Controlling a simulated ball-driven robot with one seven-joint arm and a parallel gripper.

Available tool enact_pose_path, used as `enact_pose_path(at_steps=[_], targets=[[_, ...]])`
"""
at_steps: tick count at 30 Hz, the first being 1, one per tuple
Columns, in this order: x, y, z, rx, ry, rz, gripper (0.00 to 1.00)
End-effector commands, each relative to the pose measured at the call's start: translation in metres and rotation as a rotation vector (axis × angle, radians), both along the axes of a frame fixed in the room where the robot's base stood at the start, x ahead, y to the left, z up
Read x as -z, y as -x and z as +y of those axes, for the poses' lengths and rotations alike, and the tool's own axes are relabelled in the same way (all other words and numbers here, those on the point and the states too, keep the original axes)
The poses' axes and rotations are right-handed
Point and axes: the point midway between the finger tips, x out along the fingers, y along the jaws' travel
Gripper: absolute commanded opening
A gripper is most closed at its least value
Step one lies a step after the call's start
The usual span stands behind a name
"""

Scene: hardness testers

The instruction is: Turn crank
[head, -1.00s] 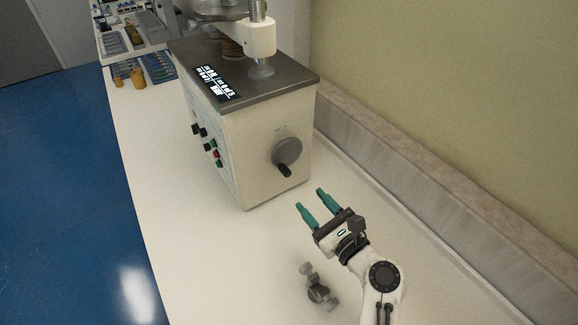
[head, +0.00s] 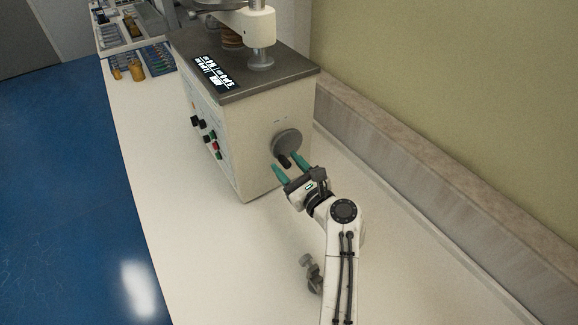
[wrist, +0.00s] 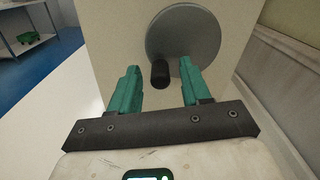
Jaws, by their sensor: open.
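The crank is a grey round disc (head: 287,141) with a short black handle (head: 285,161) low on its face, on the side of a cream hardness tester (head: 250,140). The disc also shows in the wrist view (wrist: 184,44), with the black handle (wrist: 160,74) sticking out towards me. My gripper (head: 288,167) has green fingers and is open in front of the crank. In the wrist view the two fingertips (wrist: 159,68) stand on either side of the handle, with gaps to it. I cannot tell how deep the handle lies between them.
A wall with a ledge (head: 400,170) runs along the right. Trays and orange jars (head: 136,69) stand at the far left. The bench front is clear.

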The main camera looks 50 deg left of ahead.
Motion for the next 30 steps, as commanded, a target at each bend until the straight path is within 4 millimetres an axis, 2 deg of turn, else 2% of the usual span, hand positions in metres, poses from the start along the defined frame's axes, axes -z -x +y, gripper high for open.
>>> enact_pose_path(at_steps=[3, 18, 30], targets=[[0.0, 0.0, -0.0001, 0.0, 0.0, 0.0, 0.47], [0.0001, 0.0, -0.0004, 0.0, 0.0, 0.0, 0.0], [0.0035, -0.0012, -0.0006, 0.0, 0.003, -0.047, 0.0]])
